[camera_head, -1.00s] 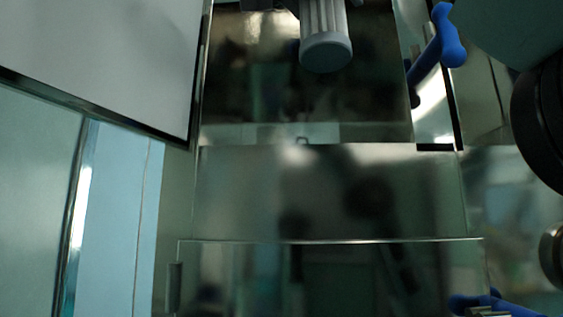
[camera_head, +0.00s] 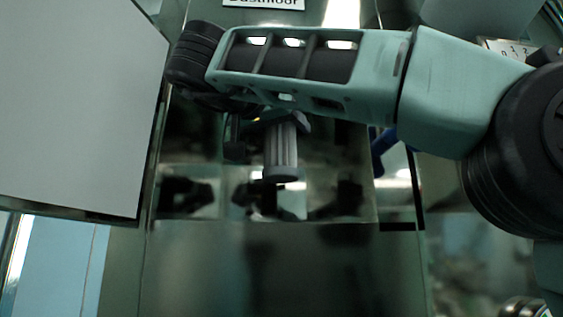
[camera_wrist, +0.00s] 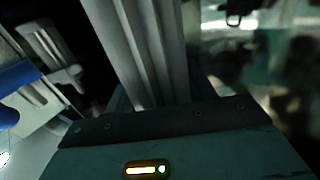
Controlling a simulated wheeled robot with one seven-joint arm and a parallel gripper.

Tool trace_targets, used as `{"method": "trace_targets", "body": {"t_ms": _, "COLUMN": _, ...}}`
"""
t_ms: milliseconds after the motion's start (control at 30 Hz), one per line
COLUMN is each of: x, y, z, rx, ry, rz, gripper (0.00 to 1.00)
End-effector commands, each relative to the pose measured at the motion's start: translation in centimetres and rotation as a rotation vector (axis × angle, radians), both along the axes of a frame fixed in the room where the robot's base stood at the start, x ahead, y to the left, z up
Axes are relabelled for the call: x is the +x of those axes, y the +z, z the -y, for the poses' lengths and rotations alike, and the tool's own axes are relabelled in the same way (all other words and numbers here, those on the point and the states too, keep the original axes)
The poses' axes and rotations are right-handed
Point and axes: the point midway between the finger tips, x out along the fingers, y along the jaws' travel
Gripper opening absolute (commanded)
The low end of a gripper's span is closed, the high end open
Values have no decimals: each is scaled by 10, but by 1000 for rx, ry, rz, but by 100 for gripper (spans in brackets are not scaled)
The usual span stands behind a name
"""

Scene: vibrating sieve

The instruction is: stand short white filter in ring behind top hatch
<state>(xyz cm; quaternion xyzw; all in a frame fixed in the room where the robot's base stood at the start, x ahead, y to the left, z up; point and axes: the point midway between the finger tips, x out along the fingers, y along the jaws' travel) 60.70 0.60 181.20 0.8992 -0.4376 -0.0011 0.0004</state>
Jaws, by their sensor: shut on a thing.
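The short white filter (camera_head: 283,150) is a pale ribbed cylinder with a grey cap at its lower end. It hangs upright in front of the dark metal opening in the head view. My gripper (camera_head: 275,122) is shut on its upper part, and my arm covers the filter's top. In the wrist view, the filter's ribs (camera_wrist: 150,45) run up from my gripper, slightly tilted. I cannot make out the ring; the opening behind the filter is dark, with reflections. The large pale panel (camera_head: 75,110) at left may be the open hatch, but I cannot be sure.
A blue handle (camera_head: 383,150) is at the right edge of the opening, partly behind my arm; blue also shows in the wrist view (camera_wrist: 15,75) beside a grey latch (camera_wrist: 55,55). A shiny metal front (camera_head: 270,265) lies below the opening. A label (camera_head: 263,4) is above.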

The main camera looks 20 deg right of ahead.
Motion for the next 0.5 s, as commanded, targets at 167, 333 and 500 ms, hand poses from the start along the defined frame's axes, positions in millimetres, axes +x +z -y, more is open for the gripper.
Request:
{"method": "trace_targets", "body": {"t_ms": 167, "x": 38, "y": 4, "z": 13, "rx": -3, "ry": -4, "rz": -1, "gripper": 28}}
{"method": "trace_targets", "body": {"t_ms": 333, "x": 43, "y": -20, "z": 14, "rx": -2, "ry": 2, "rz": -4, "gripper": 28}}
{"method": "trace_targets", "body": {"t_ms": 500, "x": 43, "y": -33, "z": 14, "rx": -1, "ry": 1, "rz": -1, "gripper": 28}}
